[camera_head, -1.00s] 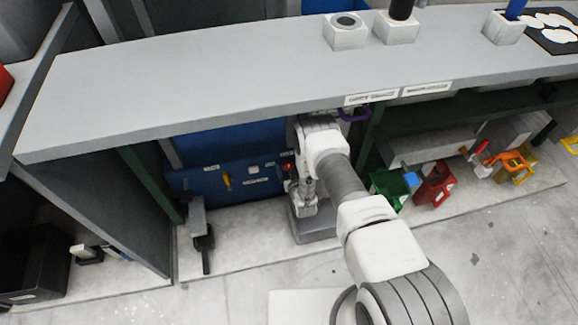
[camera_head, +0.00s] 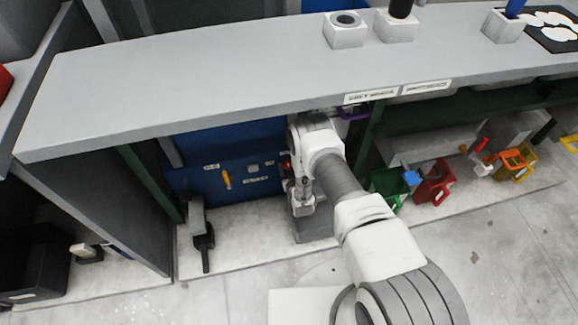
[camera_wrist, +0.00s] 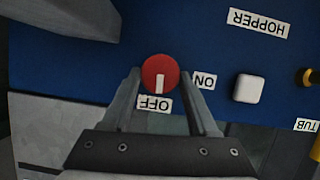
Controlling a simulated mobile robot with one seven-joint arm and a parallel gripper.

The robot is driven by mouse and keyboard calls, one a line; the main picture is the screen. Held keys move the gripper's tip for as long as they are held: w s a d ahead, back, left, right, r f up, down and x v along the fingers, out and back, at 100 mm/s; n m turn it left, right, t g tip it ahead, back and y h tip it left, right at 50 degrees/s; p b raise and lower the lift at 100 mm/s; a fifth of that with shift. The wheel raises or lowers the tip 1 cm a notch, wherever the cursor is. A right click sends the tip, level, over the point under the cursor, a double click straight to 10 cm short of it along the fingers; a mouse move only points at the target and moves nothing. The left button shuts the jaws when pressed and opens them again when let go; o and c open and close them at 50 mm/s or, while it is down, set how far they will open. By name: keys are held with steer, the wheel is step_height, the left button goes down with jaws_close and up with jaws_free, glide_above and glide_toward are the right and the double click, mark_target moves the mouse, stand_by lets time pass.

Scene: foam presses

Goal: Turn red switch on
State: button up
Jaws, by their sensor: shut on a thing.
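The red switch (camera_wrist: 160,72) is a round red knob with a white pointer mark on the blue panel. In the wrist view, where the lettering is upside down, the white mark points down at the OFF label (camera_wrist: 154,104). The ON label (camera_wrist: 205,81) is to the knob's right. My gripper (camera_wrist: 161,82) is shut on the red switch, with one finger on each side of it. In the head view a bit of the red switch (camera_head: 286,165) shows beside my wrist, which hides most of my fingers.
A white button (camera_wrist: 248,88) and a yellow handle (camera_head: 226,180) are on the blue panel (camera_head: 205,188). The grey counter (camera_head: 200,95) overhangs my arm. A grey block (camera_head: 312,230) stands below my wrist. Green (camera_head: 385,185), red (camera_head: 434,182) and orange (camera_head: 516,162) bins lie at the right.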

steer(key=n+h, duration=0.2)
steer(key=shift+a+n+t, duration=0.3)
steer(key=shift+n, duration=0.1)
steer(key=n+h, duration=0.1)
steer(key=n+t, duration=0.1)
steer(key=n, duration=0.1)
steer(key=shift+s+a+f+h, duration=0.1)
steer(key=shift+a+f+h, duration=0.1)
steer(key=shift+h, duration=0.2)
steer(key=n+t+h, duration=0.1)
steer(key=n, duration=0.2)
steer(key=shift+f, duration=0.2)
steer(key=n, duration=0.2)
steer(key=n+t+h, duration=0.1)
steer(key=n, duration=0.1)
steer(key=shift+f+t, duration=0.15)
steer(key=shift+t, duration=0.15)
steer(key=o, duration=1.3)
steer(key=shift+o, duration=0.2)
steer(key=shift+s, duration=0.15)
